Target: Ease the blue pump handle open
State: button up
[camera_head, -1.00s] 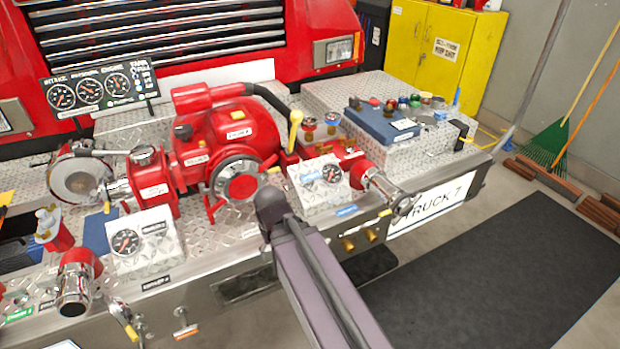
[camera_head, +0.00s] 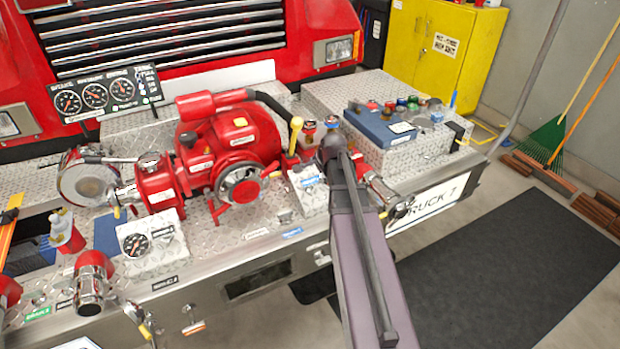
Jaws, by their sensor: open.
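The red pump (camera_head: 233,145) sits on the truck's diamond-plate bumper, with a round chrome-rimmed wheel (camera_head: 239,187) on its front. I cannot make out a blue pump handle for certain. A small blue-topped cap (camera_head: 332,121) shows just behind the end of my arm, beside a red-topped one (camera_head: 308,126). A yellow-ended lever (camera_head: 295,133) stands right of the pump, left of my arm. My arm rises from the bottom edge and covers part of the right-hand valve and its gauge. My gripper's fingers do not show.
A gauge panel (camera_head: 108,94) stands behind the pump at left. A blue tray (camera_head: 383,127) with small coloured items lies on the metal box at right. A chrome outlet (camera_head: 90,285) juts out at front left. A dark mat (camera_head: 500,262) covers clear floor at right.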

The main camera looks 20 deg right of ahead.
aim_at(310, 181)
jog(key=shift+w+d+r+m, duration=0.25)
jog(key=shift+d+m, duration=0.15)
jog(key=shift+d, duration=0.25)
jog(key=shift+w+f, duration=0.1)
jog(key=shift+f, duration=0.1)
jog(key=b+x, duration=1.1)
jog(key=x, duration=0.2)
jog(key=shift+w+f+b, duration=0.1)
jog(key=shift+w+b, duration=0.15)
jog(key=shift+b, duration=0.15)
jog(key=shift+s, duration=0.1)
grip_shut()
